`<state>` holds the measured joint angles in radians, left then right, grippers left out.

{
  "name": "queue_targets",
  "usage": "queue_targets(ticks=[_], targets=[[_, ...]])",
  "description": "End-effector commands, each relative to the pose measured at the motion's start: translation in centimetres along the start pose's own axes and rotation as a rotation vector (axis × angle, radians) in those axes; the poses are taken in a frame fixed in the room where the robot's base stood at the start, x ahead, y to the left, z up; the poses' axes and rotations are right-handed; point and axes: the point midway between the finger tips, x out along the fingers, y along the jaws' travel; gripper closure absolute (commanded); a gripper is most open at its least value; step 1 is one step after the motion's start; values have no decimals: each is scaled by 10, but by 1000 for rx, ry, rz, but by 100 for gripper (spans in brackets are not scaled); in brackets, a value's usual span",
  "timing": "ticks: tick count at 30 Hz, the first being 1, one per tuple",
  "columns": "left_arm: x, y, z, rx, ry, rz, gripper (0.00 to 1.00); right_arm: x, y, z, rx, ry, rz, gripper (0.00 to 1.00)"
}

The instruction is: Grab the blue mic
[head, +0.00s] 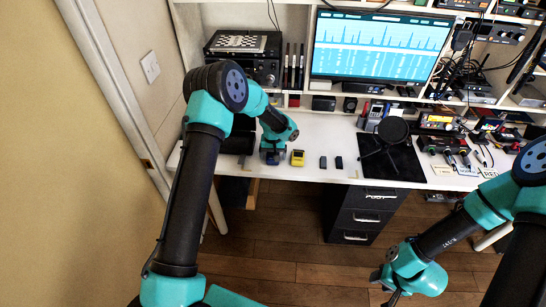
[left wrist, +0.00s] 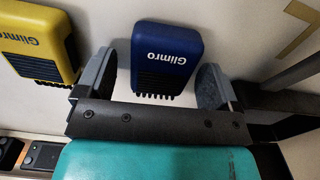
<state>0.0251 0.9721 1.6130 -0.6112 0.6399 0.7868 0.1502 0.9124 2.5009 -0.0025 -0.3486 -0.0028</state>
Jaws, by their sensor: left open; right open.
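The blue mic (left wrist: 166,52), a boxy handset marked "Glimro", shows in the left wrist view between the two grey fingers of my left gripper (left wrist: 157,66). The fingers are open, one on each side of it, with a visible gap at least on the left side. In the head view my left gripper (head: 272,154) is low over the white desk, and the blue mic is mostly hidden by it. My right gripper (head: 389,292) is open and empty, low over the floor in front of the desk, far from the mic.
A yellow mic (head: 297,158) stands just right of the blue one; it also shows in the left wrist view (left wrist: 38,42). A black mat (head: 402,163) holds a round dark item. Shelves and a monitor (head: 380,47) rise behind.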

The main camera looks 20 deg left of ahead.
Motion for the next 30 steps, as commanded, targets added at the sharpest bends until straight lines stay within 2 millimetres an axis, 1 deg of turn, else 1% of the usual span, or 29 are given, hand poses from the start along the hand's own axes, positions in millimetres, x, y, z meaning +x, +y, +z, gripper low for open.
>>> queue_targets(ticks=[10, 27, 30], targets=[[0, 0, 0, 0, 0, 0, 14, 0, 0, 0, 0, 0, 0, 57], [0, 0, 0, 0, 0, 0, 68, 0, 0, 0, 0, 0, 0, 57], [-1, 0, 0, 0, 0, 0, 69, 0, 0, 0, 0, 0, 0, 57]])
